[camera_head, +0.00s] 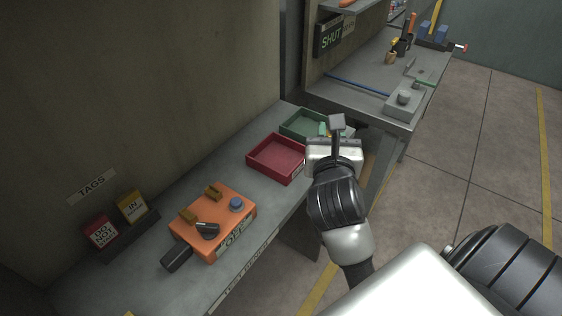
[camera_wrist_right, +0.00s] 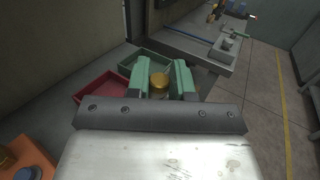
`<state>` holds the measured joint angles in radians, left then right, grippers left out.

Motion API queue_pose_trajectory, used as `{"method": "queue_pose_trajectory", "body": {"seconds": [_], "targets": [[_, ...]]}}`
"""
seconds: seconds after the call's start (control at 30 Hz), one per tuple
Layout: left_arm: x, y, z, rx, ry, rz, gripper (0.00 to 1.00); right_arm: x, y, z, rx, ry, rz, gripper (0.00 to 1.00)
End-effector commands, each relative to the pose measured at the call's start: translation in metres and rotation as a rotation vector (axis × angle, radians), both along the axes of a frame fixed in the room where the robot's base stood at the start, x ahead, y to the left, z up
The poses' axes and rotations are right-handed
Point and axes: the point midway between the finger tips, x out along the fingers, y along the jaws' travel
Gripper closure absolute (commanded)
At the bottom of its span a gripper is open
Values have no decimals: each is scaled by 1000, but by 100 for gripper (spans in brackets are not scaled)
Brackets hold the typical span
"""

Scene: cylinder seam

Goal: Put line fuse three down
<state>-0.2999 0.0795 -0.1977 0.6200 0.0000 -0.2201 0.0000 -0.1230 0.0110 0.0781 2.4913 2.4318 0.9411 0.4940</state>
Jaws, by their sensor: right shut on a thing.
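My right gripper (camera_wrist_right: 161,84) has green fingers shut on a short brass-coloured cylinder, the line fuse (camera_wrist_right: 159,81). In the head view this gripper (camera_head: 336,131) is at the right end of the green tray (camera_head: 290,132), and the wrist body hides most of the fuse. In the right wrist view the green tray (camera_wrist_right: 128,66) lies behind and below the fingers. The fuse's height above the tray is hard to tell. The number on the fuse cannot be read. My left gripper is in neither view.
A red tray (camera_head: 264,172) sits beside the green one. An orange box (camera_head: 222,238) with brass clips, a blue button and a black handle stands nearer on the bench. Red and yellow tags (camera_head: 133,207) stand by the wall. Another bench (camera_head: 350,97) stands beyond.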

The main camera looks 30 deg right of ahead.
Motion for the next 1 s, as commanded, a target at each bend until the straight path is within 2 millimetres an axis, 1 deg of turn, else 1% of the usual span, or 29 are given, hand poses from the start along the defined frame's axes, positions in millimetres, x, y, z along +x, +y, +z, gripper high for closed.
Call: {"method": "queue_pose_trajectory", "body": {"seconds": [0.03, 0.2, 0.37, 0.4, 0.43, 0.6, 0.7, 0.83, 0.93, 1.0], "targets": [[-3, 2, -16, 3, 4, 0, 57, 3, 1, -8, 1, -7, -2, 100], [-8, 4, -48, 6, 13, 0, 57, 12, 4, -15, 1, -9, -2, 100], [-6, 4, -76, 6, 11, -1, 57, 19, 8, -20, -3, -8, 5, 100], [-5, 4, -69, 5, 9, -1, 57, 28, 11, -21, -1, 3, 5, 100], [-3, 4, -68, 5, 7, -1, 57, 36, 13, -25, 1, 7, 5, 100], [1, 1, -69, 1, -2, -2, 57, 72, 27, -47, -1, 4, 5, 100], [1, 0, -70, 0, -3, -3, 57, 90, 33, -58, -3, 3, 5, 100], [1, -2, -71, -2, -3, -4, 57, 103, 38, -66, -2, 1, 4, 100], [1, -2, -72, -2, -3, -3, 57, 107, 39, -71, -2, 2, 4, 100], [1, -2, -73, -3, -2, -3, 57, 107, 39, -81, -3, 3, 4, 100]]}}
